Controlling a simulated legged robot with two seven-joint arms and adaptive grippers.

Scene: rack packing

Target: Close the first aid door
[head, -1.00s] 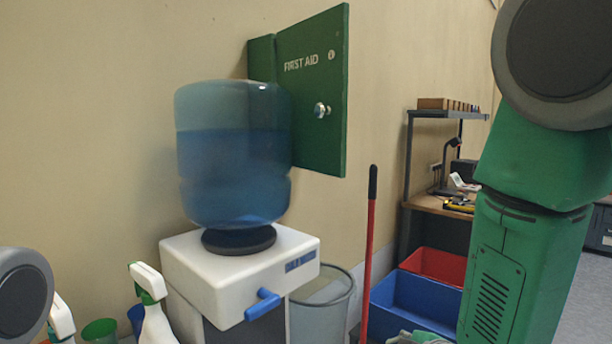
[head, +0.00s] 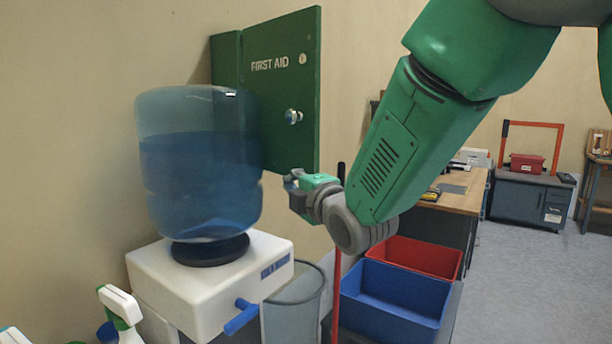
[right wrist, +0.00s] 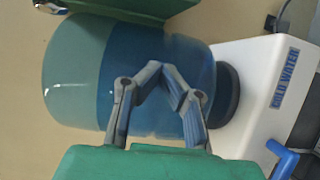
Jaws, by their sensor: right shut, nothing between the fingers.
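The green first aid door (head: 285,85) stands open from its green wall cabinet (head: 226,75), with a round silver knob (head: 293,116) on its face. My right gripper (head: 291,184) is just below the door's lower edge, to the right of the water bottle. In the right wrist view, my right gripper (right wrist: 160,70) is shut and empty, its fingertips meeting in front of the blue water bottle (right wrist: 150,100). A strip of green and the silver knob (right wrist: 50,7) show at the top of that view. My left gripper is not in view.
The water bottle (head: 200,165) sits on a white dispenser (head: 215,283) close to the door. A grey bin (head: 292,310), a red pole (head: 336,270), a blue bin (head: 390,305) and a red bin (head: 425,255) stand to the right. A spray bottle (head: 120,312) is at the lower left.

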